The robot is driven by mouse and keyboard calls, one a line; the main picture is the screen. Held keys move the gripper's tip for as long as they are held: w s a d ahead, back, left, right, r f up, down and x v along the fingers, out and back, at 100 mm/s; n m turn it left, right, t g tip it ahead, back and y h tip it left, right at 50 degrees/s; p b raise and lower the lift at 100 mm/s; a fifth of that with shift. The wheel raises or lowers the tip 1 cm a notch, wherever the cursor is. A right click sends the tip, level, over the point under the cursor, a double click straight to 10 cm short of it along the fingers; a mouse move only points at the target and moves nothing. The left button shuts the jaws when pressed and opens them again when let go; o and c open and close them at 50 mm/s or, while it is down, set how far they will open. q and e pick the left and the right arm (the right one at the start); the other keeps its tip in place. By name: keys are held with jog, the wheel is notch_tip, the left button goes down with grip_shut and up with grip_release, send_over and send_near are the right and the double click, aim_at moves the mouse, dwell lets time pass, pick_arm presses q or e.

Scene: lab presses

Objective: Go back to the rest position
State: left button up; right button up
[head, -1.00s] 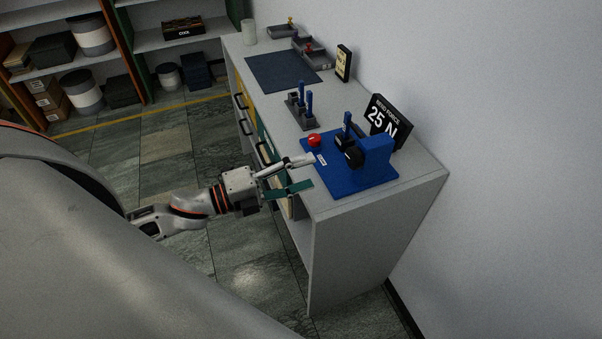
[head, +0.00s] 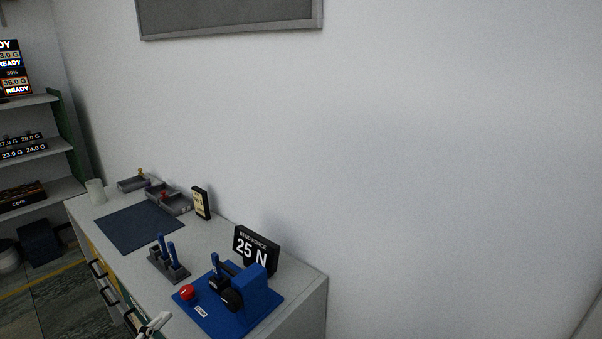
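One of my grippers (head: 152,328) shows only in part at the bottom edge of the head view, in front of the bench and beside the blue press. Only a light finger part is visible, so I cannot tell how far it is open. The arm behind it is out of frame. The blue press (head: 251,292) stands on its blue base plate at the near end of the bench, with a red button (head: 187,292) at its left. No other gripper is in view.
The grey bench (head: 302,302) runs along the wall. On it are a "25 N" display (head: 255,250), a rack with blue-handled tools (head: 168,264), a dark mat (head: 139,227), grey trays (head: 168,199), a small yellow-faced sign (head: 201,203) and a white cup (head: 95,191). Shelves (head: 40,152) stand at far left.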

pick_arm(q)
jog(key=s+a+f+n+g+y, duration=0.4)
jog(key=s+n, duration=0.2)
jog(key=s, duration=0.2)
jog(key=s+a+f+n+g+y, duration=0.4)
jog(key=s+f+n+g+y, duration=0.1)
jog(key=s+n, duration=0.15)
jog(key=d+f+n+t+h, duration=0.2)
jog(key=d+f+h, duration=0.5)
jog(key=d+f, duration=0.7)
notch_tip(320, 180, down, 2)
jog(key=shift+w+d+f+t, duration=0.1)
jog(key=shift+w+d+t, duration=0.25)
jog(key=shift+t, duration=0.55)
jog(key=shift+s, duration=0.15)
dwell(1.5)
